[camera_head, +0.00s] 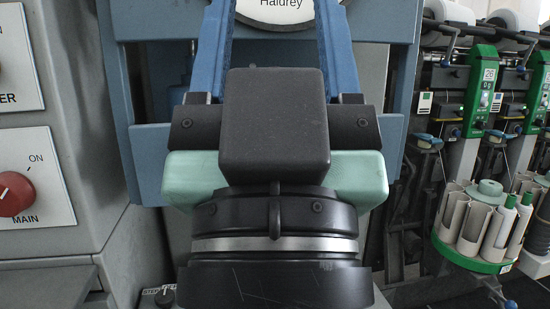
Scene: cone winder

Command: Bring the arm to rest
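My gripper (272,42) fills the middle of the head view, seen from behind its black and pale green body. Its two long blue fingers point up the picture and stand well apart. Their tips are cut off by the top edge. I see nothing held in the visible gap between them. The black wrist lies below the gripper body, at the bottom centre. The rest of my arm is out of view or hidden.
A blue machine frame (150,150) and a round white "Haldrey" plate (275,10) are behind the gripper. A grey cabinet with a red MAIN switch (14,194) stands at left. Winding units and a round green-based holder of tubes (470,262) stand at right.

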